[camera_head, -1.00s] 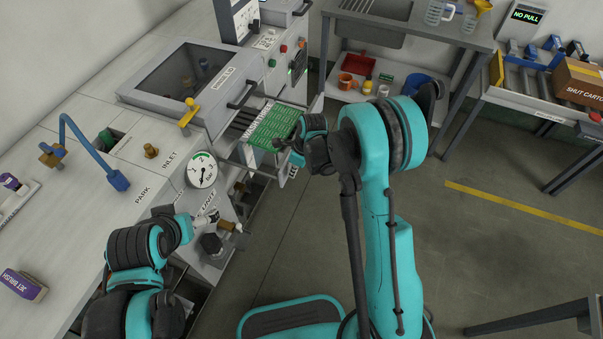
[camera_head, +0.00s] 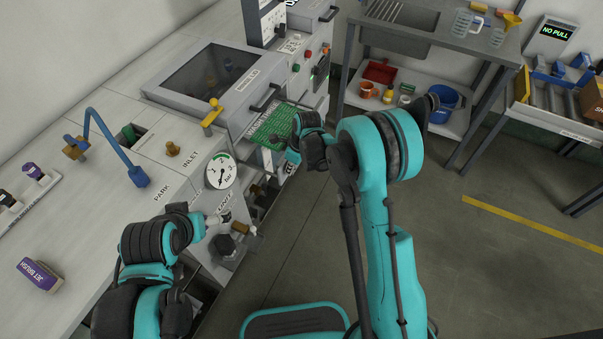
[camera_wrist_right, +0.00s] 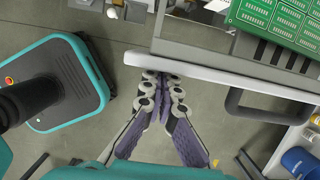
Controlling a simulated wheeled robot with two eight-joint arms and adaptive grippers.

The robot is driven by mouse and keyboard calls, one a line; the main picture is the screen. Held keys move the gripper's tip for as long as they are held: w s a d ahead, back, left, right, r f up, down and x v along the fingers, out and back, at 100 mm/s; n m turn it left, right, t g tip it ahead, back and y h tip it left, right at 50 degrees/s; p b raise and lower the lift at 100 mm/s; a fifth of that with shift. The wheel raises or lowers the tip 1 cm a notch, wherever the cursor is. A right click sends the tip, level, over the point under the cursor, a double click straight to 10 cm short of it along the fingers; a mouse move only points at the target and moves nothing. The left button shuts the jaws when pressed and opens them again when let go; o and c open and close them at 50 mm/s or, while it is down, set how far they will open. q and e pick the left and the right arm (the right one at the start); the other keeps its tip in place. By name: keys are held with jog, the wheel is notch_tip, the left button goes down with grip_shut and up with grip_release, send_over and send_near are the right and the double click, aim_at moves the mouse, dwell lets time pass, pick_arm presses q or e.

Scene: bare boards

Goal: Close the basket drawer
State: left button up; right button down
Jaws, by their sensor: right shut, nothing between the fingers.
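The basket drawer (camera_wrist_right: 225,76) sticks partly out of the front of the bench machine, with a green circuit board (camera_head: 272,124) in it. The board also shows in the right wrist view (camera_wrist_right: 275,18). A dark drawer handle (camera_wrist_right: 262,115) stands out from the pale front bar. My right gripper (camera_head: 290,162) is at the drawer front. In the wrist view its shut, empty fingertips (camera_wrist_right: 162,78) meet or nearly meet the bar, left of the handle. My left gripper (camera_head: 218,219) is low by the bench front, near a brass fitting; its jaws are too small to read.
The machine lid (camera_head: 210,78) is down above the drawer. A gauge (camera_head: 221,171) and bench front lie to the left. A sink table (camera_head: 425,40) with a lower shelf stands behind. Open floor (camera_head: 480,265) lies to the right.

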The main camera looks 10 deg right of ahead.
jog(key=w+a, duration=0.7)
jog(key=a, duration=0.4)
jog(key=shift+w+a, duration=0.2)
jog(key=shift+w, duration=0.15)
